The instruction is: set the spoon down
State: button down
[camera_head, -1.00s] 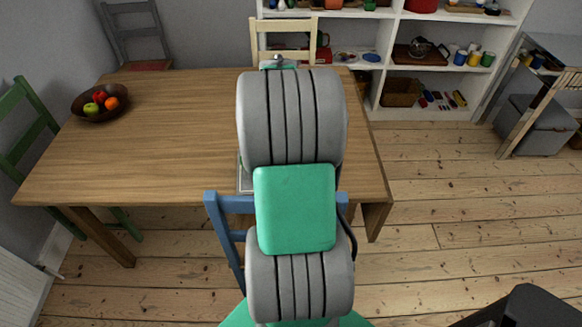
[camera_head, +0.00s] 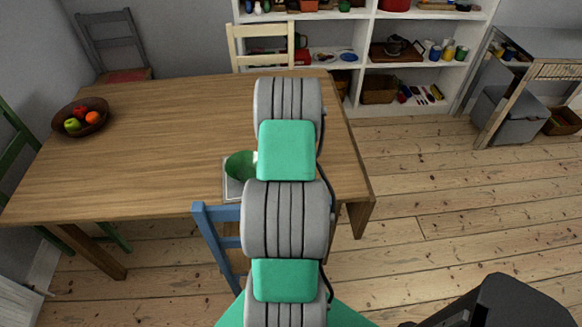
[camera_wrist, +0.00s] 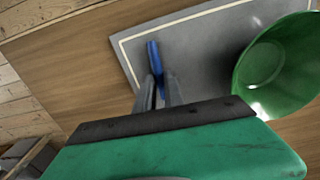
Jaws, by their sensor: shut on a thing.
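A blue spoon (camera_wrist: 154,58) shows in the wrist view, only as a narrow blue piece. My gripper (camera_wrist: 160,84) is shut on it, over the grey placemat with a pale border line (camera_wrist: 188,50). I cannot tell whether the spoon touches the mat. A green bowl (camera_wrist: 268,62) stands at the right of the wrist view, apart from the spoon. In the head view the green bowl (camera_head: 238,165) and the placemat's edge (camera_head: 231,191) show left of my arm. My arm hides the gripper and spoon there.
The wooden table (camera_head: 160,130) is mostly bare. A brown fruit bowl (camera_head: 80,119) stands at its far left. A blue chair (camera_head: 212,235) is at the near edge and a cream chair (camera_head: 262,45) at the far side. Shelves (camera_head: 370,55) stand behind.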

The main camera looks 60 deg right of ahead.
jog(key=shift+f, duration=0.2)
jog(key=c, duration=1.5)
grip_release()
jog(key=shift+o, duration=0.2)
notch_tip(320, 180, up, 12)
jog(key=b, duration=0.2)
jog(key=w+a+r+n+t, duration=0.15)
jog(key=w+a+r, duration=0.25)
jog(key=a, duration=0.4)
jog(key=w+a+r+n+g, duration=0.1)
jog(key=w+a+r+n, duration=0.2)
jog(key=a, duration=0.6)
jog(key=s+a+r+n+t, duration=0.1)
jog(key=s+a+n, duration=0.1)
jog(key=a, duration=1)
jog(key=s+a+r+n+t, duration=0.1)
jog(key=s+a, duration=0.4)
jog(key=a, duration=0.8)
jog(key=shift+s+a+r+n+t, duration=0.25)
jog(key=shift+a+r+n+t, duration=0.15)
jog(key=shift+n, duration=0.85)
jog(key=shift+d, duration=0.15)
